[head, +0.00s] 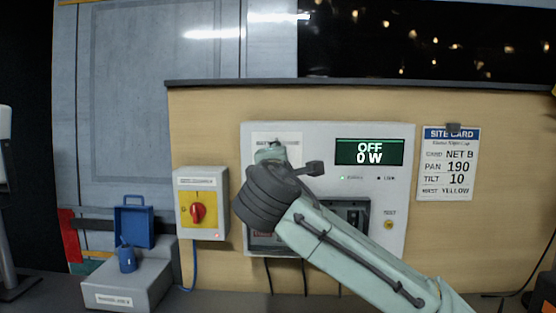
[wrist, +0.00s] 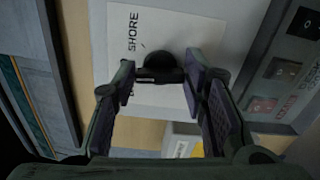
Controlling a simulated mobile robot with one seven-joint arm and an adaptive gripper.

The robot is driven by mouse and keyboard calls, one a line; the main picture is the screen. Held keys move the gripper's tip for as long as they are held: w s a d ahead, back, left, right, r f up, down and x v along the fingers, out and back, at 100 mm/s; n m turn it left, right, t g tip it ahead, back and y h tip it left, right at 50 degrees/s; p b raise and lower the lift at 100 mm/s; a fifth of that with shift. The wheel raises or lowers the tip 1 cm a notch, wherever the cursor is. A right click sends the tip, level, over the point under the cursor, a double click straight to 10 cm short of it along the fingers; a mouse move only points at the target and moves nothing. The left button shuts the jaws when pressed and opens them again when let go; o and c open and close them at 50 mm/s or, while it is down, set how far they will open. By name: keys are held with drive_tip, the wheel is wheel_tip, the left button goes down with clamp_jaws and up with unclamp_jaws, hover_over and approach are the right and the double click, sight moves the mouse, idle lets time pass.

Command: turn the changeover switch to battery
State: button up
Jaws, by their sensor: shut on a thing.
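The changeover switch (wrist: 158,66) shows in the wrist view as a black knob on a white plate (wrist: 215,12). The word SHORE is printed on the plate, turned on its side in this view. My gripper (wrist: 162,78) has a finger on each side of the knob and is shut on it. In the head view my gripper (head: 272,150) is at the upper left of the white power panel (head: 310,131), and my arm hides the switch. The panel's green display (head: 369,152) reads OFF 0 W.
A red rotary switch on a yellow plate (head: 197,211) is on a box left of the panel. A site card (head: 448,165) hangs to the right. My forearm crosses the panel's lower part.

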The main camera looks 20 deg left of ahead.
drive_tip(key=shift+a+r+n+p, duration=0.1)
drive_tip(key=shift+n+p, duration=0.8)
drive_tip(key=shift+n, duration=2.8)
drive_tip(key=o, duration=1.2)
drive_tip(key=shift+c, duration=0.2)
drive_tip(key=v, duration=1.2)
